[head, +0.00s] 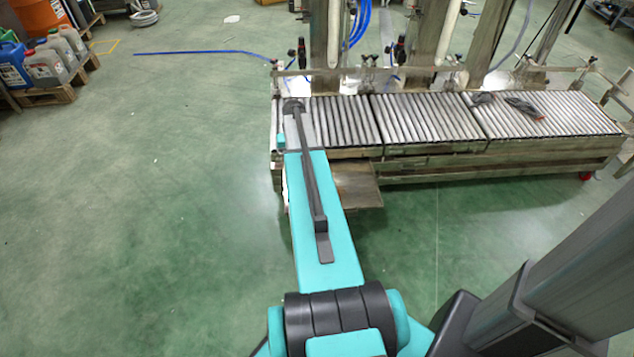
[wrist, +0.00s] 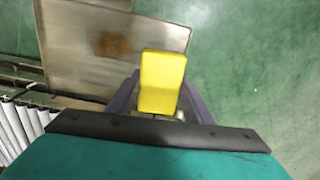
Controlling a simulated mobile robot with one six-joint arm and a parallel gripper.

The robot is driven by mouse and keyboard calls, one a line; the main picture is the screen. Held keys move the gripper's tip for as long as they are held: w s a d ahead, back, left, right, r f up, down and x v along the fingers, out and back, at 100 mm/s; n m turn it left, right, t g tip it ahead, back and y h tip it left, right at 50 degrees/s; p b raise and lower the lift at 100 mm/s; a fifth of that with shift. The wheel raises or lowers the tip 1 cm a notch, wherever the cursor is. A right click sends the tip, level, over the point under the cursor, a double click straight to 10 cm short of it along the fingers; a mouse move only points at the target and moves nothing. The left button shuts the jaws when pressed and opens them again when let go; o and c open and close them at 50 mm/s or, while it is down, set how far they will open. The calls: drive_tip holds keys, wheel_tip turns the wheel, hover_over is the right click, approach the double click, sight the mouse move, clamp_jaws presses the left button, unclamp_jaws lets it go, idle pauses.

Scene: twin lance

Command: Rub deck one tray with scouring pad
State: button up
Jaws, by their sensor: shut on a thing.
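A yellow block-shaped scouring pad (wrist: 162,80) is between the dark purple-grey fingers of my gripper (wrist: 157,100) in the wrist view. The gripper is shut on it. A flat grey metal tray (wrist: 70,42) lies beyond the pad, with a round brown stain (wrist: 113,45) on it. The pad overlaps the tray's lower right edge in the picture; I cannot tell whether they touch. In the head view a metal tray (head: 358,188) juts out below the roller conveyor, partly behind my arm. My gripper and the pad are hidden there.
A roller conveyor (head: 428,118) runs to the right behind the tray, with posts and hoses above it. Dark items (head: 522,106) lie on its rollers. Jugs (head: 62,55) stand on a pallet at far left. The green floor at left is clear.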

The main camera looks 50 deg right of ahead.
drive_tip(key=s+d+f+m+b, duration=0.2)
drive_tip(key=s+d+f, duration=0.3)
drive_tip(key=f, duration=0.2)
drive_tip(key=shift+s, duration=0.3)
drive_tip(key=shift+f, duration=0.15)
